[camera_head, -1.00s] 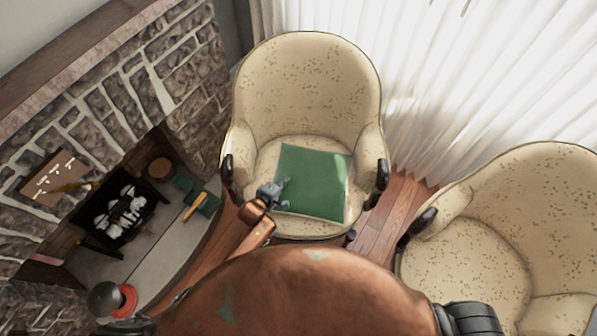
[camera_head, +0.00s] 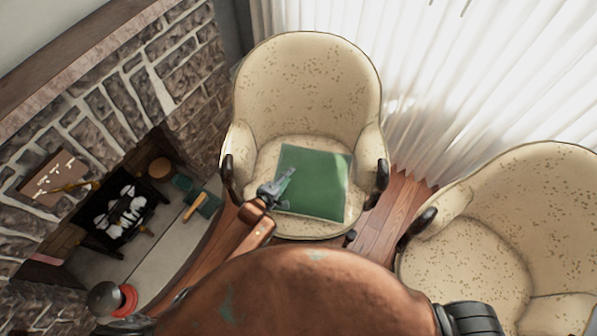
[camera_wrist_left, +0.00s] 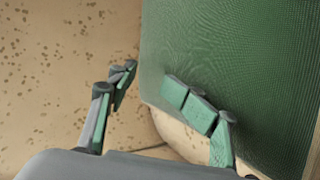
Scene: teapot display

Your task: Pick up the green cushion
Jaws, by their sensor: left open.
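The green cushion (camera_head: 318,183) lies on the seat of the cream speckled armchair (camera_head: 310,85) in the head view. It is a flat square. My left gripper (camera_head: 284,181) is at the cushion's left edge. In the left wrist view the cushion (camera_wrist_left: 235,65) fills the right side. There my left gripper (camera_wrist_left: 155,90) is open, with one finger over the bare seat fabric and the other in front of the cushion's near left corner. I cannot tell whether that finger touches it. My right gripper is not in view.
A second cream armchair (camera_head: 465,255) stands at the right. A stone fireplace (camera_head: 110,105) with a dark grate of white logs (camera_head: 122,213) is at the left. White curtains (camera_head: 450,80) hang behind. Some wooden floor (camera_head: 390,215) is bare between the chairs.

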